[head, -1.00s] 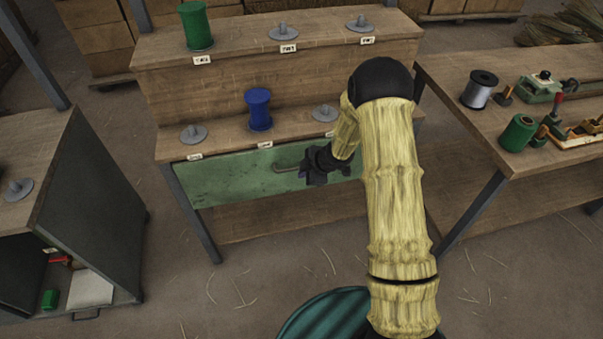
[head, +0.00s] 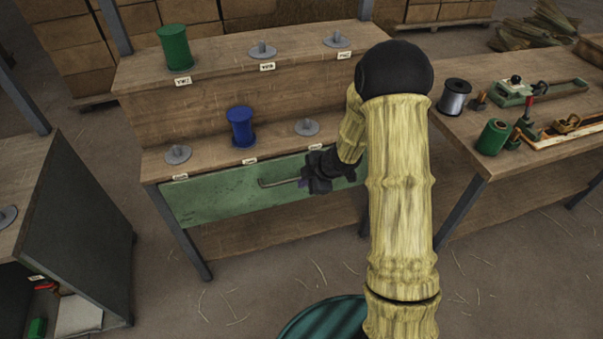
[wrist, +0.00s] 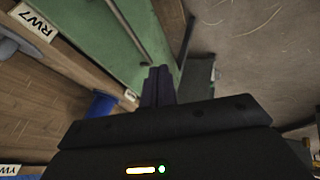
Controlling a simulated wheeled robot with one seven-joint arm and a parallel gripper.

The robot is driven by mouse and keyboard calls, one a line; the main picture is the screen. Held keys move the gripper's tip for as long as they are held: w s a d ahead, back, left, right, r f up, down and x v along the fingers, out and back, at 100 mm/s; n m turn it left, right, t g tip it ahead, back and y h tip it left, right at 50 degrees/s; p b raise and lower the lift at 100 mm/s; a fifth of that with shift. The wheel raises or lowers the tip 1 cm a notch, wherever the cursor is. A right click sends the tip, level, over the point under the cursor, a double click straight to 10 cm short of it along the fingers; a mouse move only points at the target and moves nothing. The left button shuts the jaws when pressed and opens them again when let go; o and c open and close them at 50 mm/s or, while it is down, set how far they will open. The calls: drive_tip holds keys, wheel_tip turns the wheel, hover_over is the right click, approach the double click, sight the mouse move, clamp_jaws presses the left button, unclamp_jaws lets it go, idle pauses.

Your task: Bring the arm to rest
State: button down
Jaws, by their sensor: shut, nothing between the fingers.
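My gripper (head: 316,178) is in front of the green drawer front (head: 235,192) of the wooden two-step stand, near the right end of the drawer's bar handle (head: 282,182). In the wrist view its two dark fingers (wrist: 158,86) are together, with nothing between them. The wrist view also shows the green drawer panel (wrist: 85,35) and its bar handle (wrist: 128,32) beyond the fingers, to their left. Whether the gripper touches the handle cannot be told from the head view. My arm is bent, with its elbow raised over the right part of the stand.
A blue spool (head: 241,127) and a green spool (head: 174,47) stand on the stand's steps beside empty grey holders. At right, a workbench (head: 465,135) carries a grey spool (head: 453,97), a green spool (head: 493,137) and tools. A dark cabinet (head: 85,240) is at left. Floor between is open.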

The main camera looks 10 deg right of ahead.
drive_tip(key=s+d+r+m+t+h+p, duration=0.1)
drive_tip(key=s+d+r+m+h+p, duration=0.2)
drive_tip(key=r, duration=0.4)
drive_tip(key=s+d+r+m+h+p, duration=0.1)
drive_tip(key=s+d+r+m+p, duration=0.15)
drive_tip(key=r+m, duration=0.45)
drive_tip(key=s+r+m+g+p, duration=0.1)
drive_tip(key=s+r+m, duration=0.3)
drive_tip(key=s, duration=0.4)
drive_tip(key=s+r+m+g+h+p, duration=0.1)
drive_tip(key=s+r+m+p, duration=0.3)
drive_tip(key=s+r, duration=0.2)
drive_tip(key=shift+s+r+m+g, duration=0.3)
drive_tip(key=shift+s+m+g, duration=0.1)
drive_tip(key=shift+s, duration=0.5)
